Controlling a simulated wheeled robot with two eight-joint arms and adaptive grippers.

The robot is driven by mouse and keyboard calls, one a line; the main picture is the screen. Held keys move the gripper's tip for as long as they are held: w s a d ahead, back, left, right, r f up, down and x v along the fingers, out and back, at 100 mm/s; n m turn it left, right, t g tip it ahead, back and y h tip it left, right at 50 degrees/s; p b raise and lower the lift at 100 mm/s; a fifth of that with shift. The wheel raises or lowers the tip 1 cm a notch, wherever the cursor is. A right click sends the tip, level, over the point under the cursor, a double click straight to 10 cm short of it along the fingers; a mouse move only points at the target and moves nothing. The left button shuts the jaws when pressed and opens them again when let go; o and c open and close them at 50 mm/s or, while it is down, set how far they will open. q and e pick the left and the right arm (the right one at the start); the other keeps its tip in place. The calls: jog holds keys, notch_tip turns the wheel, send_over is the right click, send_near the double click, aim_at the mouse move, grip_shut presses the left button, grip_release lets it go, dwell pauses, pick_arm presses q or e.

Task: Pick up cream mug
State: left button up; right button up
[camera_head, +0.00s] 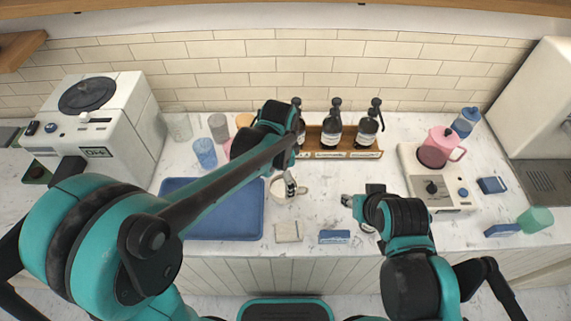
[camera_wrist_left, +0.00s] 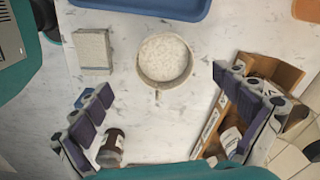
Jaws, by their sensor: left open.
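The cream mug (camera_head: 278,190) stands upright on the marble counter, right of the blue tray, with its handle toward the right. In the left wrist view the mug (camera_wrist_left: 163,78) is seen from above, with a pale speckled interior and its handle toward the bottom of the picture. My left gripper (camera_head: 290,186) is over the mug in the head view and hides part of it. In its wrist view the left gripper (camera_wrist_left: 170,112) has its fingers wide apart with nothing between them. My right gripper (camera_head: 355,212) is low over the counter, right of the mug; its fingers are unclear.
The blue tray (camera_head: 200,228) lies left of the mug. A beige block (camera_head: 288,231) and a blue block (camera_head: 334,237) lie in front. A wooden rack (camera_head: 340,154) with pump bottles stands behind. Several cups stand back left. A scale-like machine (camera_head: 440,190) bears a pink pitcher (camera_head: 436,150).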

aim_at(277, 184)
pick_arm(q)
jog(key=shift+m, duration=0.6)
jog(key=f, duration=0.2)
jog(key=f+b, duration=0.1)
jog(key=f, duration=0.2)
jog(key=w+d+f, duration=0.1)
jog(key=f, duration=0.1)
jog(key=shift+w+d+f+b, duration=0.1)
jog(key=shift+f+b, duration=0.3)
pick_arm(e)
jog(key=shift+w+f, duration=0.15)
jog(key=shift+f, duration=0.25)
pick_arm(q)
jog(key=c, duration=1.5)
jog(key=shift+r, duration=0.1)
jog(key=shift+c, duration=0.2)
